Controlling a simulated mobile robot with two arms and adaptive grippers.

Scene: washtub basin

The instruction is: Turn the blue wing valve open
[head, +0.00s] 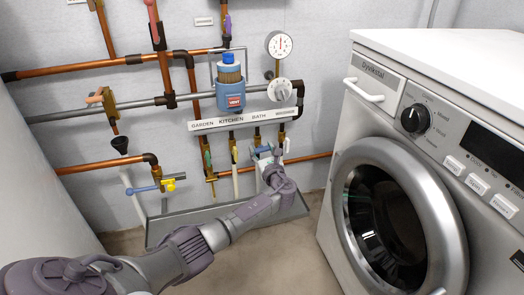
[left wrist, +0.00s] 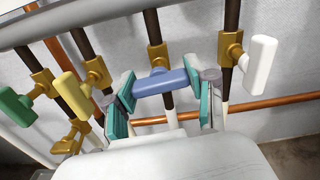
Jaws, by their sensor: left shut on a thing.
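The blue wing valve (left wrist: 160,82) is on a brass body on a dark vertical pipe, between a yellow-handled and a white-handled valve. Its blue wing lies across the pipe, nearly level and slightly tilted in the left wrist view. My left gripper (left wrist: 162,90) is shut on the wing, with a teal-padded finger at each end. In the head view my left gripper (head: 268,155) reaches the valve row under the label board and hides most of the blue valve. My right gripper is not in view.
A yellow wing valve (left wrist: 72,95), a green one (left wrist: 17,106) and a white one (left wrist: 262,62) flank it closely. A copper pipe (left wrist: 265,129) runs behind. A washing machine (head: 385,215) stands right; a shallow grey basin (head: 185,222) lies below the pipes.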

